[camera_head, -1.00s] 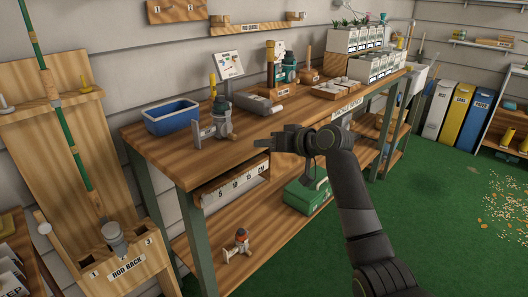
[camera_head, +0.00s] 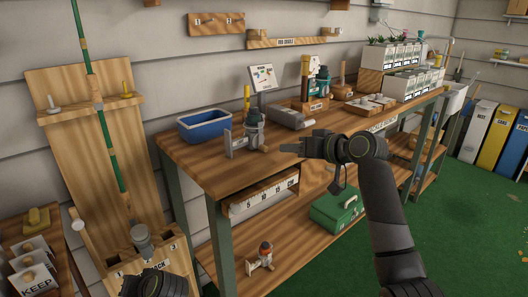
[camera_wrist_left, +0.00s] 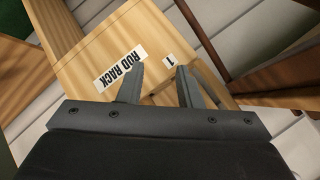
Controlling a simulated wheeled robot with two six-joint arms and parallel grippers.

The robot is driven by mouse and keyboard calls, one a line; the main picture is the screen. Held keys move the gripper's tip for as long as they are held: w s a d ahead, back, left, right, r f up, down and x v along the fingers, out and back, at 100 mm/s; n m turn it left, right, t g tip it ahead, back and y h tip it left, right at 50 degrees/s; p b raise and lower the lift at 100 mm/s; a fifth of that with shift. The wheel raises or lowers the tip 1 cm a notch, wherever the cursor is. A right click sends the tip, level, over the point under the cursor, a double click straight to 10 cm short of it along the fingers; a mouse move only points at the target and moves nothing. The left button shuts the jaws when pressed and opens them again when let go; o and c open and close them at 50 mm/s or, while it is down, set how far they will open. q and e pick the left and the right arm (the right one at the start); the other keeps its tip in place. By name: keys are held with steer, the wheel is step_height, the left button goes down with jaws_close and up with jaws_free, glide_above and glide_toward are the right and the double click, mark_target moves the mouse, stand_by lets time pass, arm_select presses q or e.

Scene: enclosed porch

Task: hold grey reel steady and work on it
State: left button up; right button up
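A grey reel (camera_head: 255,132) with a flat grey plate at its left side stands on the workbench (camera_head: 200,157), near the blue bin. My right gripper (camera_head: 296,143) is just right of the reel, over the bench's front part, pointing left. It looks open and empty, apart from the reel. My left arm shows at the bottom left of the head view, with its fingers hidden there. In the left wrist view my left gripper (camera_wrist_left: 160,82) is open and empty, in front of the wooden rod rack (camera_wrist_left: 95,62).
A green rod (camera_head: 103,125) leans on the rack board. A green box (camera_head: 336,207) and small figure-like item (camera_head: 265,255) sit on the lower shelf.

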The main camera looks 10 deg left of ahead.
arm_select(q)
step_height(320, 180, up, 14)
steer(key=w+n+y, duration=0.1)
steer(key=n+y, duration=0.2)
steer(key=n, duration=0.1)
step_height(320, 180, up, 36)
steer(key=m+t, duration=0.3)
steer(key=t, duration=1.2)
glide_above(225, 136)
steer(key=s+a, duration=0.4)
steer(key=s+d+f+n+g+h, duration=0.1)
steer(key=s+d+f+n+g, duration=0.2)
steer(key=d+f+g, duration=0.35)
steer(key=s+d+f+n+g+h, duration=0.1)
steer(key=s+d+f+n+g, duration=0.2)
steer(key=d+f, duration=0.55)
steer(key=shift+g, duration=0.35)
steer(key=x, duration=1.1)
steer(key=w+x, duration=0.1)
steer(key=x, duration=0.4)
steer(key=shift+w+d+r, duration=0.1)
steer(key=shift+w+r, duration=0.1)
jaws_close()
